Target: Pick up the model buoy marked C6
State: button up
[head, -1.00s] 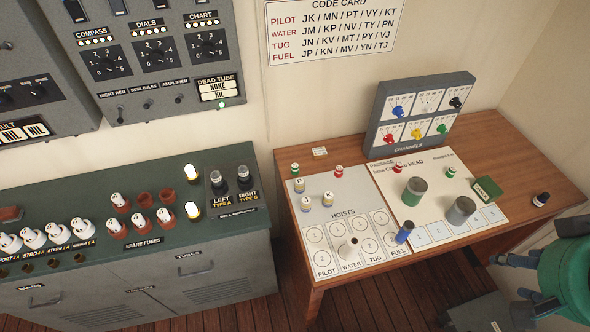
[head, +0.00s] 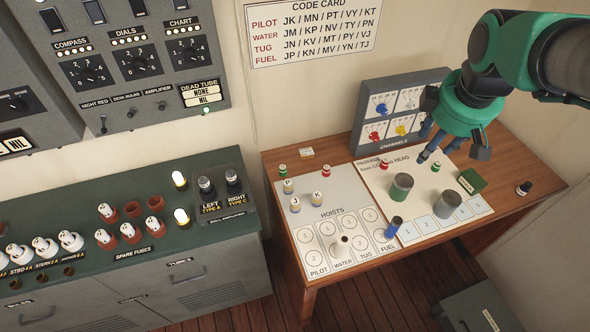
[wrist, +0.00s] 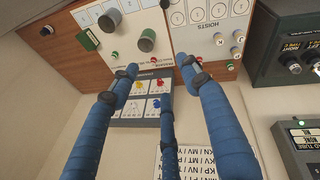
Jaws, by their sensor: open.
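Small model buoys stand on the wooden table. In the head view a green one (head: 283,169) and a red one (head: 326,171) are at the back of the hoists sheet. Another red one (head: 384,162) and a green one (head: 436,166) are at the back of the passage sheet. Their markings are too small to read, so I cannot tell which is C6. My gripper (head: 446,146) is open and empty, above the back of the table near the right green buoy. In the wrist view its spread fingers (wrist: 162,76) point toward the table.
A grey channels panel (head: 398,146) stands behind the sheets, close to my gripper. Lettered white pieces (head: 316,198) are on the hoists sheet (head: 330,212).

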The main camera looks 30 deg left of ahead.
jog(key=w+a+f+n, duration=0.3)
jog(key=a+f+n, duration=0.1)
jog(key=a, duration=0.4)
jog(key=w+a+f+n+g, duration=0.1)
jog(key=w+a+f+n, duration=0.3)
jog(key=a, duration=0.4)
jog(key=w+a+f+n, duration=0.3)
jog(key=a+f+n, duration=0.1)
jog(key=a, duration=0.4)
jog(key=s+a+f+n+g+p, duration=0.1)
jog(key=s+a+f+n, duration=0.1)
jog(key=a+f+n, duration=0.7)
jog(key=a+f, duration=0.7)
jog(key=a, duration=0.3)
jog(key=shift+a+h, duration=0.3)
jog(key=shift+h, duration=0.1)
jog(key=shift+f, duration=0.15)
send_over(282, 167)
jog(key=shift+s+d+f+b, duration=0.1)
jog(key=shift+s+f+b, duration=0.15)
jog(key=shift+f, duration=1.8)
jog(key=shift+s+d+f+b, duration=0.1)
jog(key=shift+s+f, duration=0.1)
jog(key=shift+f, duration=1.85)
jog(key=shift+f, duration=0.1)
